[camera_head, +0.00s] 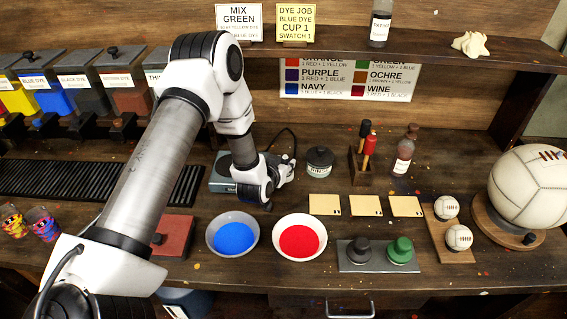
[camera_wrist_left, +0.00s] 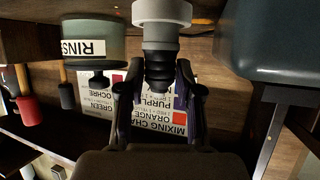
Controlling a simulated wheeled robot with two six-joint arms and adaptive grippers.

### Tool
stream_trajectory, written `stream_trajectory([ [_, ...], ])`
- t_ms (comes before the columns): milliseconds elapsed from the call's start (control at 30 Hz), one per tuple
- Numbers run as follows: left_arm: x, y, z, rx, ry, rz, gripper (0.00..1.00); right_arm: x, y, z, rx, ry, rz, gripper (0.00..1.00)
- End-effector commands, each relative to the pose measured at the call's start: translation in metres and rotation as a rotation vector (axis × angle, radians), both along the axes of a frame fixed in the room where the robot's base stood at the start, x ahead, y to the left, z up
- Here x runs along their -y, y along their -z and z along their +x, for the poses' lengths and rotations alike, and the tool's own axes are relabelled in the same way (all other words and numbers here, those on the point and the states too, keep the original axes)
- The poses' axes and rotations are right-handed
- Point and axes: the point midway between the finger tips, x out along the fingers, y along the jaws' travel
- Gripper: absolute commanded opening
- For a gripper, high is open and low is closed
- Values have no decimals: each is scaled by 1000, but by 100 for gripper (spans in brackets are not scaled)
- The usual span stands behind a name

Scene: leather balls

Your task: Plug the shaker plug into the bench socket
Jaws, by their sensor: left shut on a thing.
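My left gripper (camera_head: 284,171) reaches down to the bench between the shaker and the black jar. In the left wrist view my gripper (camera_wrist_left: 160,84) is shut on the dark ribbed shaker plug (camera_wrist_left: 160,68), with one finger on each side. A pale round piece (camera_wrist_left: 161,12), which looks like the bench socket, lies in line with the plug's grey end. They look close or touching; I cannot tell how far the plug is in. The blue-grey shaker (camera_head: 221,184) stands left of the gripper, partly behind my arm. A black cable (camera_head: 291,137) arcs behind the gripper. My right gripper is not in view.
The rinse jar (camera_head: 320,162) stands close to the right of the gripper; its label shows upside down in the left wrist view (camera_wrist_left: 88,45). Bowls of blue dye (camera_head: 233,237) and red dye (camera_head: 299,239) sit in front. A tool block (camera_head: 362,163) stands farther right.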

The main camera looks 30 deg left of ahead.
Motion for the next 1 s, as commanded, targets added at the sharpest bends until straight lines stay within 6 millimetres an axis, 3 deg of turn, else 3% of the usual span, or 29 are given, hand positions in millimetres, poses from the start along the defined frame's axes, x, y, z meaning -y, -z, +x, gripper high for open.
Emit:
stream_trajectory([
  [1000, 0, 6, 0, 0, 0, 0, 0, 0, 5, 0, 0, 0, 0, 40],
])
